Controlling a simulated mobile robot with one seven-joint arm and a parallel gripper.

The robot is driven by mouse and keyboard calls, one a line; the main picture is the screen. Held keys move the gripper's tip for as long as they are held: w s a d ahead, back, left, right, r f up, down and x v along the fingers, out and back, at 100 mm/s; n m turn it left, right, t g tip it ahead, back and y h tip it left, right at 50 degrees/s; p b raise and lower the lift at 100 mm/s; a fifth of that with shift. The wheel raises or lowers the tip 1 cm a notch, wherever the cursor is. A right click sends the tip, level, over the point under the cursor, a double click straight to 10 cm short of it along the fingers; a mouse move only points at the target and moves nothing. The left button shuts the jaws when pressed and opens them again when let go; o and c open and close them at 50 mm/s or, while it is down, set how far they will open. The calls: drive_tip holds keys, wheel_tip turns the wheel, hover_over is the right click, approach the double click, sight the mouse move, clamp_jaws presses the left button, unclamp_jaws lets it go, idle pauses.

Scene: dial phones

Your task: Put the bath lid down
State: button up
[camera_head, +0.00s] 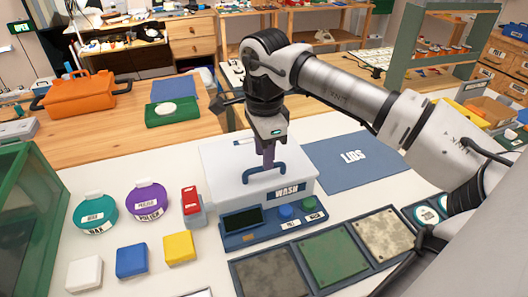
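The bath (300,189) is a pale box labelled WASH in the middle of the white table. Its white lid (222,163) lies level on top, with a blue arched handle (264,174). I cannot tell whether the lid is seated or slightly raised. My gripper (268,164) points straight down at the handle, its dark fingers overlapping the bar. The fingers show edge-on as one narrow column, so their grip is hidden. A flat blue mat labelled LIDS (350,158) lies right of the bath, with nothing on it.
A blue control panel (270,230) with knobs sits in front of the bath. Framed grey, green (333,248) and speckled pads lie at front right. A red block (192,205), teal and purple (147,201) round containers and small coloured blocks stand left. A green frame (30,220) edges the left.

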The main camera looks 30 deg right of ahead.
wheel_tip(320, 180, up, 10)
drive_tip(key=p, duration=0.6)
drive_tip(key=shift+r, duration=0.15)
drive_tip(key=shift+s, duration=0.1)
